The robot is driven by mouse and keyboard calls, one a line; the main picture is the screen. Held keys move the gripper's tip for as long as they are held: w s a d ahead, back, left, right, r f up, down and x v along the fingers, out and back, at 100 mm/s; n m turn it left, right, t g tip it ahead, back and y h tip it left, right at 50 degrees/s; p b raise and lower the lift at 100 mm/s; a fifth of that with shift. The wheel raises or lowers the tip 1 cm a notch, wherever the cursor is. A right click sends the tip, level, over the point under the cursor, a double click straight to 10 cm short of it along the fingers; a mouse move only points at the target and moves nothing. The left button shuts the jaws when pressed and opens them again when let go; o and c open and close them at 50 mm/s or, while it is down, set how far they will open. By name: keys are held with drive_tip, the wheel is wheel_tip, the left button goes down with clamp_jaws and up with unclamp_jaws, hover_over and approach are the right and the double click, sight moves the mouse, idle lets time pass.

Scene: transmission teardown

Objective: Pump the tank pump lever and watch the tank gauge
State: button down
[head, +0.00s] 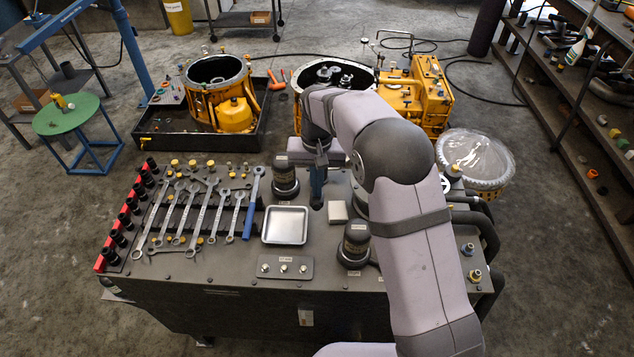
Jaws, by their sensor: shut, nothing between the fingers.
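My gripper (317,196) points down over the bench top, between a black labelled canister (285,178) and a small pale block (337,211). Its fingers are together with nothing seen between them. I cannot tell whether the fingertips touch the bench. My arm comes from the lower right and covers part of the bench's right side. A small round white face (445,185) shows just right of my arm; it may be the tank gauge, but no reading can be made out. I cannot pick out the tank pump lever.
Left on the bench (228,304) lie several wrenches (200,213) and a red socket rail (118,222). A metal tray (286,225), a three-knob panel (285,267) and a second black canister (355,244) stand nearer. Yellow transmission housings (222,100) and hoses lie beyond.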

idle(0.3)
drive_tip(key=shift+f+b, duration=2.15)
drive_tip(key=shift+f, duration=1.6)
wheel_tip(320, 180, up, 8)
drive_tip(key=p, duration=0.6)
drive_tip(key=shift+f, duration=0.2)
